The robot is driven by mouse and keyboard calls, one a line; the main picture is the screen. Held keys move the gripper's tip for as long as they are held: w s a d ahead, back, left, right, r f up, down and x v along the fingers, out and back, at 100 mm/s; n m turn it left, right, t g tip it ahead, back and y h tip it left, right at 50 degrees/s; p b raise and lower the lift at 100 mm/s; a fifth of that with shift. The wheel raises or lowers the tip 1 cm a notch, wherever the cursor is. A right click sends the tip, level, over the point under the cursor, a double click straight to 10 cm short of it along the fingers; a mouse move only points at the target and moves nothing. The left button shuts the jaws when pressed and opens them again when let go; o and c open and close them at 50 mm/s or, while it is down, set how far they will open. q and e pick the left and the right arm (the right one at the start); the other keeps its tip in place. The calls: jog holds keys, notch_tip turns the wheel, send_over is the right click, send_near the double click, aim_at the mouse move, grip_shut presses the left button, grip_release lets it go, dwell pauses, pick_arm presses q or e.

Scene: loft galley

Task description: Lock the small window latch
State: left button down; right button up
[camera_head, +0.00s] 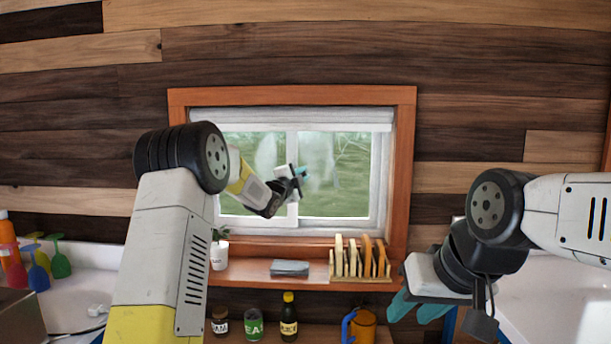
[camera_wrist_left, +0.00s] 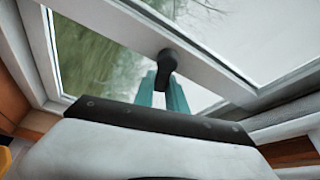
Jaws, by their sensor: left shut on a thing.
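The window (camera_head: 238,190) has a white frame with a middle post and an orange-brown wooden surround. In the left wrist view, the small black latch (camera_wrist_left: 166,58) sits on the white middle post (camera_wrist_left: 130,42). Its handle hangs down between the teal fingers of my left gripper (camera_wrist_left: 165,88), which is shut on it. In the head view my left gripper (camera_head: 301,172) reaches the middle post; the latch is too small to make out clearly there. My right gripper (camera_head: 419,308) is open and empty at the lower right, away from the window.
The sill below the window holds a potted plant (camera_head: 219,252), a grey block (camera_head: 289,268) and a wooden rack (camera_head: 360,262). Bottles (camera_head: 288,318) and an orange mug (camera_head: 362,328) stand lower down. Coloured glasses (camera_head: 60,262) stand at the left.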

pick_arm(q)
jog(key=shift+d+f+m+g, duration=0.15)
jog(key=shift+f+m+g, duration=0.15)
jog(key=shift+m, duration=0.6)
jog(key=shift+f+m+g, duration=0.35)
jog(key=shift+m+g, duration=0.15)
jog(key=shift+m, duration=0.5)
jog(key=c, duration=1.6)
grip_release()
jog(key=shift+c, duration=0.2)
jog(key=shift+s, duration=0.1)
jog(key=v, duration=0.7)
jog(key=shift+s, duration=0.3)
